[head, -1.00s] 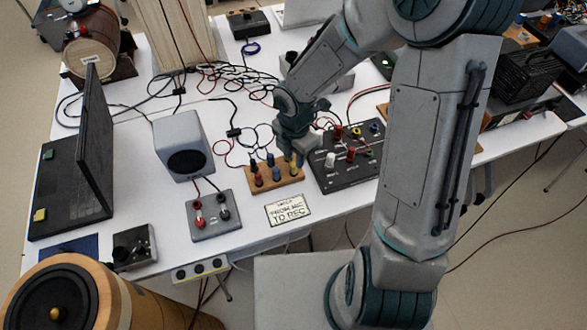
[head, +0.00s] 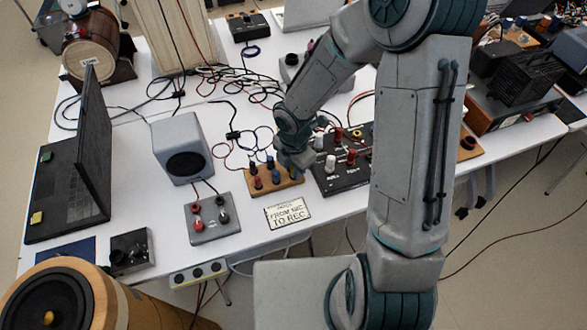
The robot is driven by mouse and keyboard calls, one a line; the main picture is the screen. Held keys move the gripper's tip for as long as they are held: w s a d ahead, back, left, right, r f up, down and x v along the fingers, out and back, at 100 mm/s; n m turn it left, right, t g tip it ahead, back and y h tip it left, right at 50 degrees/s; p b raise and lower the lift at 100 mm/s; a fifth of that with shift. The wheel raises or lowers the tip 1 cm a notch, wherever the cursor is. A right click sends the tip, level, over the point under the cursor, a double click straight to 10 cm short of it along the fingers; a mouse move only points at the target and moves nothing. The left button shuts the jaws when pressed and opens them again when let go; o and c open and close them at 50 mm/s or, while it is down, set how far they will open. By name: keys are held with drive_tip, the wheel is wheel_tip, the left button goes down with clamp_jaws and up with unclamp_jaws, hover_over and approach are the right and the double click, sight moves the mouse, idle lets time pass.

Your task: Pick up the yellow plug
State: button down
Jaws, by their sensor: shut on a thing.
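My gripper (head: 297,167) is low over the right end of a small wooden block (head: 290,187) and is shut on the yellow plug there. The gripper hides the yellow plug, so its exact seating in the block cannot be told. Red plugs (head: 258,183) and blue plugs (head: 276,177) stand upright in the rest of the block, just left of my gripper.
A black panel with knobs (head: 342,180) is close on the right. A grey terminal box (head: 212,220) and a grey speaker (head: 181,140) are to the left. A sign card (head: 287,213) lies in front. Loose cables (head: 235,85) run behind.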

drive_tip(key=shift+r, duration=0.15)
drive_tip(key=r, duration=0.1)
drive_tip(key=r+p, duration=0.1)
drive_tip(key=r, duration=0.2)
drive_tip(key=shift+d+r, duration=0.25)
drive_tip(key=s+d+r+p, duration=0.3)
drive_tip(key=d+r, duration=0.3)
drive_tip(key=d, duration=0.4)
drive_tip(key=shift+d+r+p, duration=0.15)
drive_tip(key=shift+d+p, duration=0.15)
drive_tip(key=shift+d, duration=0.1)
wheel_tip(320, 180, up, 4)
drive_tip(key=p, duration=0.4)
drive_tip(key=shift+p, duration=0.35)
